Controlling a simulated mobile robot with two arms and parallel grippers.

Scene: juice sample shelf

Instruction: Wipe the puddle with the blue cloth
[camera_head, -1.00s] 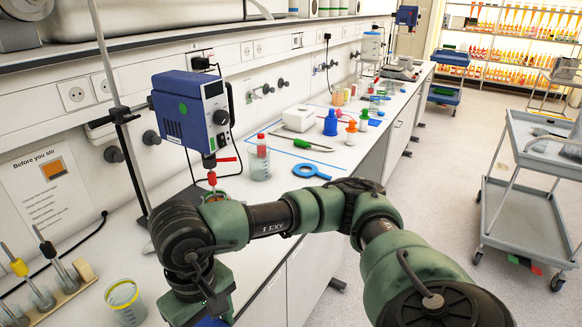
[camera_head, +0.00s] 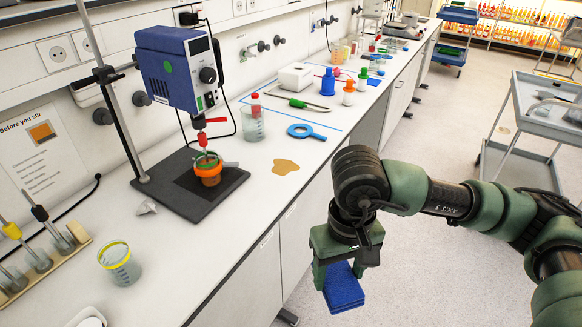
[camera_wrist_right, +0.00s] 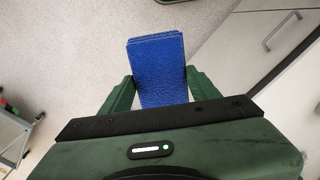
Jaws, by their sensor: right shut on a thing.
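The puddle (camera_head: 285,167) is a small orange-brown patch on the white bench, between the stirrer stand and the blue magnifier. My right gripper (camera_head: 341,270) is shut on the folded blue cloth (camera_head: 343,290) and holds it in front of the bench edge, over the floor. In the right wrist view the cloth (camera_wrist_right: 158,70) sits between the two green fingers. The cloth and the puddle are apart. My left gripper is in neither view.
An overhead stirrer (camera_head: 180,68) stands on a dark base with an orange pot (camera_head: 208,172) under it. A blue magnifier (camera_head: 306,132) and a beaker (camera_head: 253,124) are near the puddle. A yellow-rimmed beaker (camera_head: 119,263) stands at the front left. A grey cart (camera_head: 545,105) stands at the right.

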